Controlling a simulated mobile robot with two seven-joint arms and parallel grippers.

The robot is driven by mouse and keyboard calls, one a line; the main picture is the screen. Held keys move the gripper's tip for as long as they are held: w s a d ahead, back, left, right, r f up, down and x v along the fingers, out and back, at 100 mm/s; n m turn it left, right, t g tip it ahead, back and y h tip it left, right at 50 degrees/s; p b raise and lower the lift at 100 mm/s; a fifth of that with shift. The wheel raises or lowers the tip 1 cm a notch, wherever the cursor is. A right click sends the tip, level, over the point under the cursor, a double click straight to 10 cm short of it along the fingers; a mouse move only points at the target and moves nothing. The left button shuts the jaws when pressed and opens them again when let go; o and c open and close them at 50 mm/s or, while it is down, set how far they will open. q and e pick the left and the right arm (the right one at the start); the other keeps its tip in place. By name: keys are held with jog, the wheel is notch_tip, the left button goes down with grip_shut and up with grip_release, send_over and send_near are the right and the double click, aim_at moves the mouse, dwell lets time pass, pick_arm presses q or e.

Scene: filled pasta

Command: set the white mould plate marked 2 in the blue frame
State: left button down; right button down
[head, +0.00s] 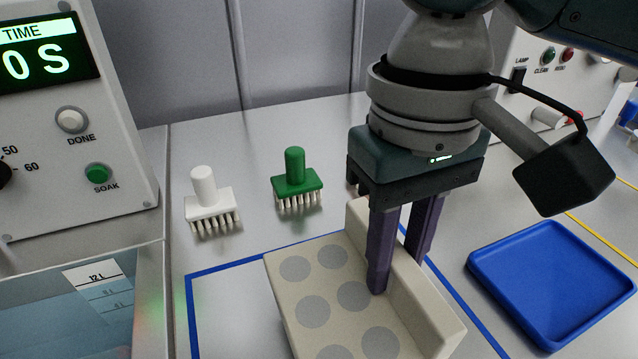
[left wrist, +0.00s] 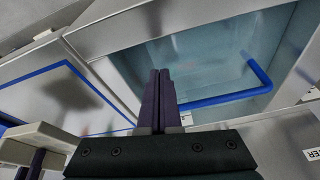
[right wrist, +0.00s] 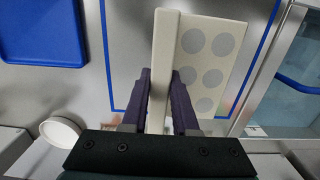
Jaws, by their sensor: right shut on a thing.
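My right gripper (head: 402,275) is shut on the upright wall of a cream-white mould plate (head: 284,286), with a finger on each side, as the right wrist view (right wrist: 160,100) also shows. The plate's flat face has several grey round spots. No number 2 can be seen on it. The blue frame (head: 225,265) is an outline on the steel bench; the plate is over it, and its corner overlaps the far line in the head view. In the left wrist view the plate (left wrist: 45,135) appears raised, with a shadow inside the frame. My left gripper (left wrist: 160,85) is shut and empty.
A white brush (head: 208,200) and a green brush (head: 297,183) stand behind the frame. A blue tray (head: 552,275) lies to the right. A water tank (head: 80,310) is at left, below a timer panel (head: 75,180). A round white dish (right wrist: 60,130) shows in the right wrist view.

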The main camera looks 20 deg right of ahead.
aim_at(386, 296)
notch_tip(386, 296, down, 4)
jog(key=shift+f+b, duration=0.2)
jog(key=shift+b, duration=0.3)
jog(key=shift+f, duration=0.45)
jog(key=shift+f, duration=0.15)
jog(key=c, duration=0.7)
grip_release()
jog(key=r, duration=0.4)
jog(key=r+p, duration=0.1)
jog(key=r, duration=0.3)
jog(key=r+p, duration=0.1)
jog(key=r, duration=0.3)
jog(key=shift+w+r, duration=0.15)
jog(key=shift+w, duration=0.2)
